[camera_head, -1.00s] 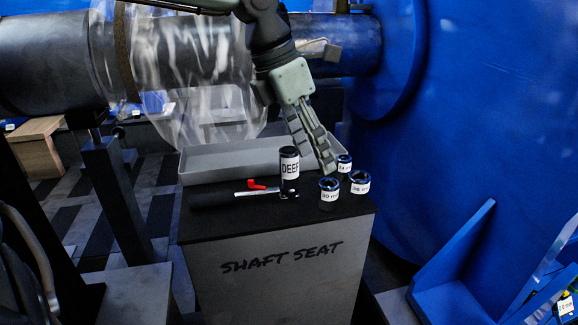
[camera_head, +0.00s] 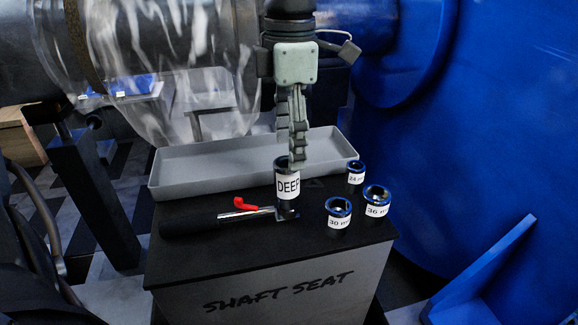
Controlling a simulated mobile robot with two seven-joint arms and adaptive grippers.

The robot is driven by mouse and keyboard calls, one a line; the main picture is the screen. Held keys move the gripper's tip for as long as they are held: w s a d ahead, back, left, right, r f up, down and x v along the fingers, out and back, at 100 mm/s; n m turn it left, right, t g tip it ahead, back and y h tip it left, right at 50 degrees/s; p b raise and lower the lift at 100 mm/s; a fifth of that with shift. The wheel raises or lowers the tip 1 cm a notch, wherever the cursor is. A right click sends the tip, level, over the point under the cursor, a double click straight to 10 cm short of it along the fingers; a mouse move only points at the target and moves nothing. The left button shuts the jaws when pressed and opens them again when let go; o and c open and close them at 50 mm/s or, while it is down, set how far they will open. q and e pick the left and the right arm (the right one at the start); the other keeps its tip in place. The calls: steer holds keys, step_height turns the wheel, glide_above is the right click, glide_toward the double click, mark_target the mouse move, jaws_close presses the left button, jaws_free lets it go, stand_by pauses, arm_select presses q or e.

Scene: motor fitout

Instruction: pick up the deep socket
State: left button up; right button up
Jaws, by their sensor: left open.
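The deep socket (camera_head: 288,187) is a tall dark cylinder with a white "DEEP" label. It stands upright on the black top of the stand marked "SHAFT SEAT". My left gripper (camera_head: 297,163) points straight down right above the socket, its fingertips at the height of the socket's top rim and slightly to its right. It is open with nothing held, and one finger largely covers the other from this view. I cannot tell whether a finger touches the rim. My right gripper is not in view.
Three short sockets, labelled 30 (camera_head: 338,213), 36 (camera_head: 376,201) and 24 (camera_head: 355,172), stand to the right. A ratchet handle (camera_head: 200,216) with a red lever (camera_head: 245,204) lies to the left, its head by the deep socket's base. A grey tray (camera_head: 215,160) is behind.

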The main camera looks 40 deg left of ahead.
mark_target(287, 180)
arm_select(q)
steer(key=f, duration=0.7)
steer(key=shift+s+a+f, duration=0.15)
steer(key=shift+s+f, duration=0.1)
steer(key=shift+f, duration=0.1)
jaws_close()
